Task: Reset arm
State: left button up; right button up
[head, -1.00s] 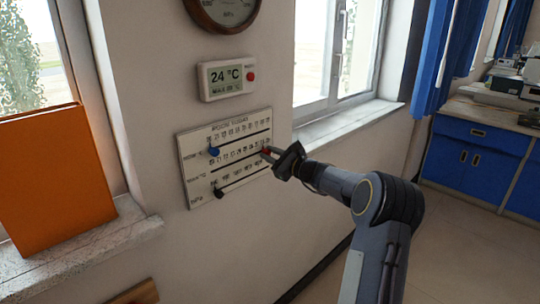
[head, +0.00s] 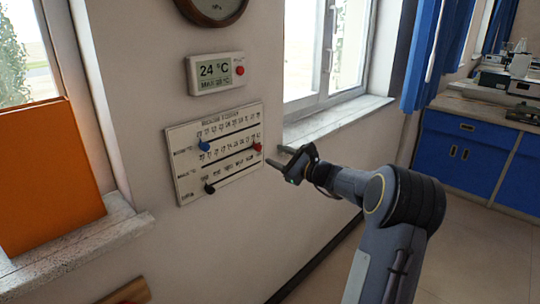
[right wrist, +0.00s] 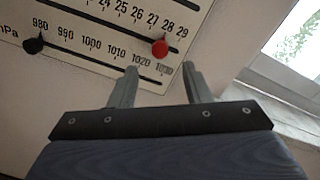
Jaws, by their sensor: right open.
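My right gripper (head: 277,158) is in front of the wall, just right of a white slider board (head: 215,150). Its jaws are open and empty, and it also shows in the right wrist view (right wrist: 160,78). The board has a blue knob (head: 204,146) on the top track, a red knob (head: 257,147) at the right end of the middle track and a black knob (head: 209,189) at the left of the bottom track. In the right wrist view the red knob (right wrist: 160,48) lies beyond the fingertips, apart from them. My left gripper is not in view.
A thermometer display (head: 215,72) reading 24 °C hangs above the board, below a round wall gauge (head: 212,8). An orange binder (head: 45,175) stands on the left sill. A window sill (head: 340,120) lies behind my right arm. Blue cabinets (head: 465,150) stand at right.

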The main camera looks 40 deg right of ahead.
jog(key=shift+s, duration=0.3)
jog(key=shift+a, duration=0.1)
jog(key=s+a+r+n+g+y+p, duration=0.15)
jog(key=s+a+n, duration=0.3)
jog(key=a, duration=0.45)
jog(key=s+a+r+n+g+y+p, duration=0.1)
jog(key=s+a+r+n+g+y, duration=0.15)
jog(key=a+n, duration=0.45)
jog(key=s+a+r+n+g+y+p, duration=0.1)
jog(key=s+a+n+g+p, duration=0.2)
jog(key=a, duration=0.7)
jog(key=s+a+f+n+g+h+p, duration=0.1)
jog(key=s+a+f+n, duration=0.3)
jog(key=s, duration=0.6)
jog(key=s+a+f+n+g+h+p, duration=0.1)
jog(key=s+a+f+n+g, duration=0.3)
jog(key=s+n, duration=0.5)
jog(key=shift+s+a+f+h, duration=0.2)
jog(key=shift+s+h, duration=0.5)
jog(key=shift+s, duration=0.45)
